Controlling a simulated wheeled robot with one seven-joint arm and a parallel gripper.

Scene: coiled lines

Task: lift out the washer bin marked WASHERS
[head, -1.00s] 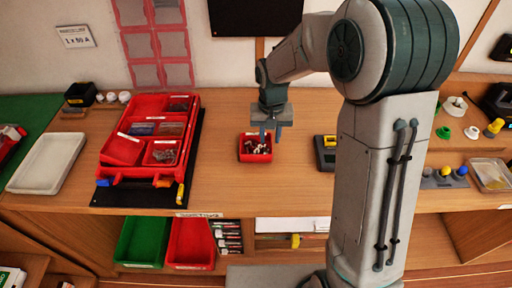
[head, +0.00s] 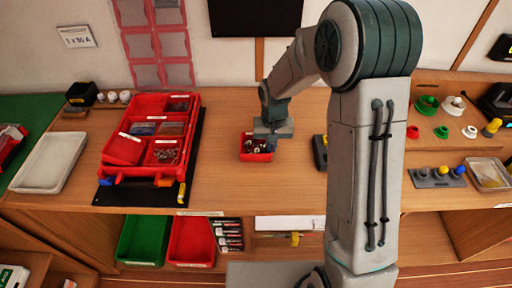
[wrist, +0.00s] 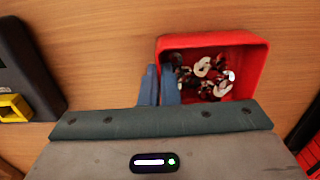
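A small open red bin (head: 246,156) stands on the wooden worktop, and it also shows in the wrist view (wrist: 262,62). It holds a heap of pale, dark and reddish small ring-like parts. No WASHERS marking is readable on it. My gripper (wrist: 160,86) straddles the bin's side wall, one blue finger inside and one outside. The fingers are close together with the wall between them. In the head view my gripper (head: 270,142) is low over the bin's right side, its fingertips hidden. A larger red case (head: 190,108) with several small compartments stands to the left, its labels too small to read.
A black and yellow device (head: 320,152) stands close to the right of the bin. A pale tray (head: 50,162) lies far left. Green and white round parts (head: 427,105) lie at the right. Bare worktop (head: 225,185) lies in front of the bin.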

